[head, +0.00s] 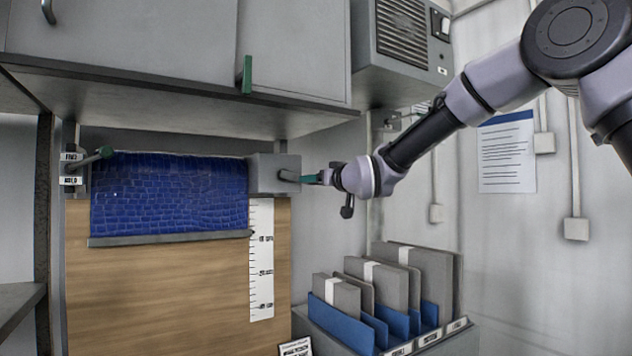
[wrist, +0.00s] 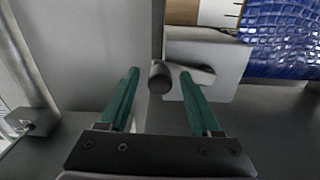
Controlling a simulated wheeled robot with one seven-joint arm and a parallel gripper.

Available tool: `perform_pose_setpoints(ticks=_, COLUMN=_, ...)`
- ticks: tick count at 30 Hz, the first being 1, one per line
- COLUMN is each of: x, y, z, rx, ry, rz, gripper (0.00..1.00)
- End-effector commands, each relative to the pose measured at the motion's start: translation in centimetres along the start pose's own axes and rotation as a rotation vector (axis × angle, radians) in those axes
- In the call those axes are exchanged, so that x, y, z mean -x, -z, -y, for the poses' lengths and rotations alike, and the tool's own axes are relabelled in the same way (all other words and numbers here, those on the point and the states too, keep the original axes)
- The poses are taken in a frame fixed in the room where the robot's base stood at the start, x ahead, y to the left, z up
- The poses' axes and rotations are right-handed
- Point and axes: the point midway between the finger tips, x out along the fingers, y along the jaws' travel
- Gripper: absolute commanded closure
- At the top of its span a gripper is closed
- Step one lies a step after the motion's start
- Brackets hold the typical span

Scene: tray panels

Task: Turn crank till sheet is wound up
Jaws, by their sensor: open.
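The blue textured sheet (head: 168,195) hangs partly unrolled in front of a wooden board, with a grey bar (head: 165,239) along its bottom edge. It also shows at the upper right of the wrist view (wrist: 285,38). The crank (head: 290,176) sticks out from a grey housing (head: 264,172) at the sheet's right end. In the wrist view the dark crank knob (wrist: 160,77) lies between the two green fingers. My gripper (wrist: 158,85) is open around the knob, with gaps visible on both sides. In the head view my gripper (head: 312,179) is at the crank, its fingers partly hidden.
A white scale strip (head: 261,280) hangs beside the sheet on the wooden board (head: 150,300). Grey cabinets (head: 170,50) overhang from above. A file holder (head: 455,342) with grey and blue folders stands below my gripper. Another lever (head: 98,156) is at the sheet's left end.

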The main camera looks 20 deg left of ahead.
Motion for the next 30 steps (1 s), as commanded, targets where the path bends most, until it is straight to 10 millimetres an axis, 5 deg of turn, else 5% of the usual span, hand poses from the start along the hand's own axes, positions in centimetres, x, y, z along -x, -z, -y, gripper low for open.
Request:
perform_pose_setpoints(ticks=3, x=0.02, y=-0.01, z=-0.01, rx=0.0, ry=0.0, rz=0.0, gripper=0.36)
perform_pose_setpoints(ticks=9, x=0.04, y=-0.01, z=-0.01, rx=0.0, ry=0.0, rz=0.0, gripper=1.0)
perform_pose_setpoints(ticks=30, x=0.05, y=-0.02, z=-0.02, rx=0.0, ry=0.0, rz=0.001, gripper=1.0)
